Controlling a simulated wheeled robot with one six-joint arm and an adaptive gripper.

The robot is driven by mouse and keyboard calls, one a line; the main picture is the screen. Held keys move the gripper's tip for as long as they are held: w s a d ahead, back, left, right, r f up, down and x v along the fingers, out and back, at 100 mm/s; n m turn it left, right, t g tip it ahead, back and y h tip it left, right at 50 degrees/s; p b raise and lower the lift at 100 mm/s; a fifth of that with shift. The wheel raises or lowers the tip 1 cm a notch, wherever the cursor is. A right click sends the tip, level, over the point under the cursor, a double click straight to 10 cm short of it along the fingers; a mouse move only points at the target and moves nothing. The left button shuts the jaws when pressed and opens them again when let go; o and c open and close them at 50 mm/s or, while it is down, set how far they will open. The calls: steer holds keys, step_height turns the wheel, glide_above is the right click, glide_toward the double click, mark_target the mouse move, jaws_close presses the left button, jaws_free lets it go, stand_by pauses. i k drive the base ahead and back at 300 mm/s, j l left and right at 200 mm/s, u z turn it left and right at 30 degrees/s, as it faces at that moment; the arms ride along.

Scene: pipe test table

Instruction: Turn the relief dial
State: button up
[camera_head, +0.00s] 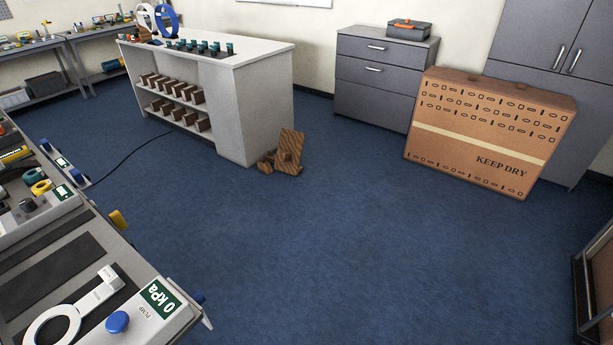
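The pipe test table (62,245) runs along the left edge of the head view. At its near end is a green display (160,297) reading 0 kPa. A blue round knob (117,322) beside the word PUMP sits next to the display. A white ring with a straight handle (52,325) lies left of it, cut off by the bottom edge. Farther back are a dark knob (27,204) and a yellow ring-shaped part (41,187). I cannot tell which part is the relief dial; no such label is readable. My gripper is not in view.
Open blue floor (310,240) fills the middle. A cardboard box (488,135) marked KEEP DRY leans at grey cabinets (385,75). A white shelf counter (245,105) stands at the back, with brown wooden pieces (287,152) by its foot. A dark-framed object (597,285) is at right.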

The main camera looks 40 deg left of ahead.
mark_target(198, 297)
steer(key=i+z, duration=0.15)
steer(key=i, duration=0.65)
steer(key=i+j+z, duration=0.2)
steer(key=i, duration=0.9)
steer(key=i+l+u, duration=0.1)
steer(key=i, duration=0.25)
steer(key=i+l+u, duration=0.1)
steer(key=u, duration=0.45)
steer(key=i+l+u, duration=0.15)
steer(key=u, duration=0.35)
steer(key=i+l+u, duration=0.15)
steer(key=u, duration=0.4)
steer(key=l+u, duration=0.35)
steer(key=u, duration=0.2)
steer(key=l+u, duration=0.25)
steer(key=u, duration=0.25)
steer(key=l+u, duration=0.3)
steer(key=u, duration=0.25)
steer(key=l+u, duration=0.25)
steer(key=u, duration=0.3)
steer(key=k+l+u, duration=0.15)
steer(key=u, duration=0.35)
